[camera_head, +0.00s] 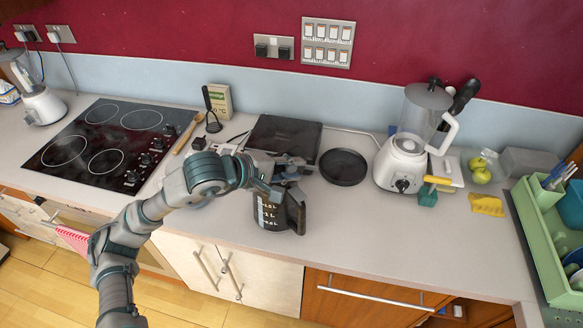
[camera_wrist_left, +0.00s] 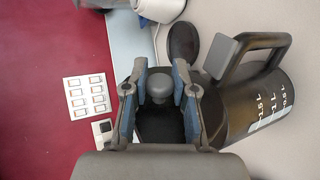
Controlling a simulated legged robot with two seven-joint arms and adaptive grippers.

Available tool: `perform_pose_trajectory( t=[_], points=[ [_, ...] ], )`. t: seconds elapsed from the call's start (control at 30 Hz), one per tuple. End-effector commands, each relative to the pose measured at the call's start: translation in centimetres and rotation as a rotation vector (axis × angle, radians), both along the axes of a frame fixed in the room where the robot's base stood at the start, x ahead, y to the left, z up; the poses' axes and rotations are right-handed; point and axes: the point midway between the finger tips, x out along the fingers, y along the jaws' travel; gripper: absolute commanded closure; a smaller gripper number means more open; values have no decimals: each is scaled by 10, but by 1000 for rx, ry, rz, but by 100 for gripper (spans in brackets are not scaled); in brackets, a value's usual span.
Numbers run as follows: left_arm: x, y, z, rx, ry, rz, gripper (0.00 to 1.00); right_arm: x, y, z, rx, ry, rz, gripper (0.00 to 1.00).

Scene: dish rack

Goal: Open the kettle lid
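The kettle (camera_head: 268,214) is dark and see-through, with white scale marks and a black handle on its right. It stands upright near the counter's front edge. In the wrist view its body (camera_wrist_left: 262,105) and handle (camera_wrist_left: 272,42) are at the right. My left gripper (camera_head: 288,172) is over the kettle's top and hides most of the lid in the head view. In the wrist view my left gripper (camera_wrist_left: 160,72) is open, its fingers on either side of a round dark knob (camera_wrist_left: 159,92) on the lid. I cannot tell whether they touch it. My right gripper is not in view.
A black round plate (camera_head: 343,167) lies right of the kettle, with a blender (camera_head: 405,150) beyond. A dark flat box (camera_head: 284,136) is behind. The hob (camera_head: 105,143) is left; a green dish rack (camera_head: 545,235) is far right.

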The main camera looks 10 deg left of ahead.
Motion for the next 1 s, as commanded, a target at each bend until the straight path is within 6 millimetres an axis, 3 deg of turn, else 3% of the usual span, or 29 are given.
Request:
perform_pose_trajectory(
  t=[0.03, 0.1, 0.47, 1.0],
  points=[
    [0, -1, -5, 5, 12, -2, 64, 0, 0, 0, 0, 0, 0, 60],
    [0, 0, -5, 4, 11, -2, 50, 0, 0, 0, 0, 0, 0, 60],
    [-3, 3, 1, 1, 3, 1, 50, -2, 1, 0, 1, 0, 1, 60],
    [-63, 71, 45, 3, 7, 2, 50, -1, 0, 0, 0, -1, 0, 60]
  ],
)
